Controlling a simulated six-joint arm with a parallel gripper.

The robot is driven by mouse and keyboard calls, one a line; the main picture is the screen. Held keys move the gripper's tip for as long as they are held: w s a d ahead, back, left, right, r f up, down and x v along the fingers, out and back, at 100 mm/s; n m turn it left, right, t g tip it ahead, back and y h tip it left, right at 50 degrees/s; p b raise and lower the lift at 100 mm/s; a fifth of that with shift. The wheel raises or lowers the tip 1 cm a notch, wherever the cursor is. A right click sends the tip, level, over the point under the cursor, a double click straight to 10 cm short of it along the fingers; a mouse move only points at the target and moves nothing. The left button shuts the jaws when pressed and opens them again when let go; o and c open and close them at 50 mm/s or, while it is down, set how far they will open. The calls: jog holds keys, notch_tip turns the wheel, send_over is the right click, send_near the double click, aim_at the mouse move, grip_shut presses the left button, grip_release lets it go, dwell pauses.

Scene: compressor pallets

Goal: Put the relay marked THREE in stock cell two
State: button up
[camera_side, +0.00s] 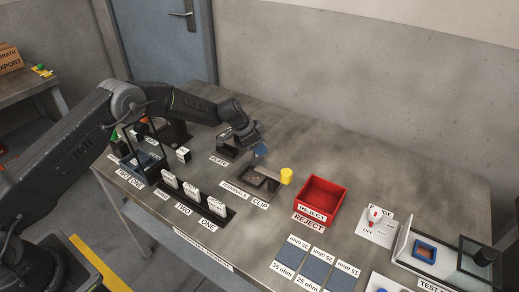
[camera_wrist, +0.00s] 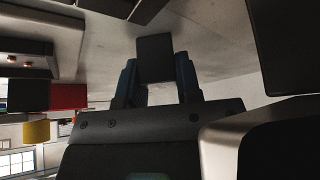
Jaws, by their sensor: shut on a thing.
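My gripper (camera_side: 259,149) is over the table near the plate marked PLATE, its blue fingertips angled down. In the wrist view my gripper (camera_wrist: 157,75) is shut on a dark, square-faced block (camera_wrist: 155,58); no marking shows on that face, so I cannot tell whether it is the relay marked THREE. A black rack (camera_side: 232,213) with white-faced pieces standing in it has table labels THREE, TWO (camera_side: 184,209) and ONE in front. A blue-grey holder (camera_side: 138,160) at left has labels TWO and ONE. I cannot tell which is the stock.
A small white-and-black block (camera_side: 183,154) sits left of my gripper. Blue ohm pads (camera_side: 317,270) and a test station are at right.

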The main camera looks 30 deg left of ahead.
jog(key=shift+c, duration=0.7)
jog(key=shift+r, duration=0.1)
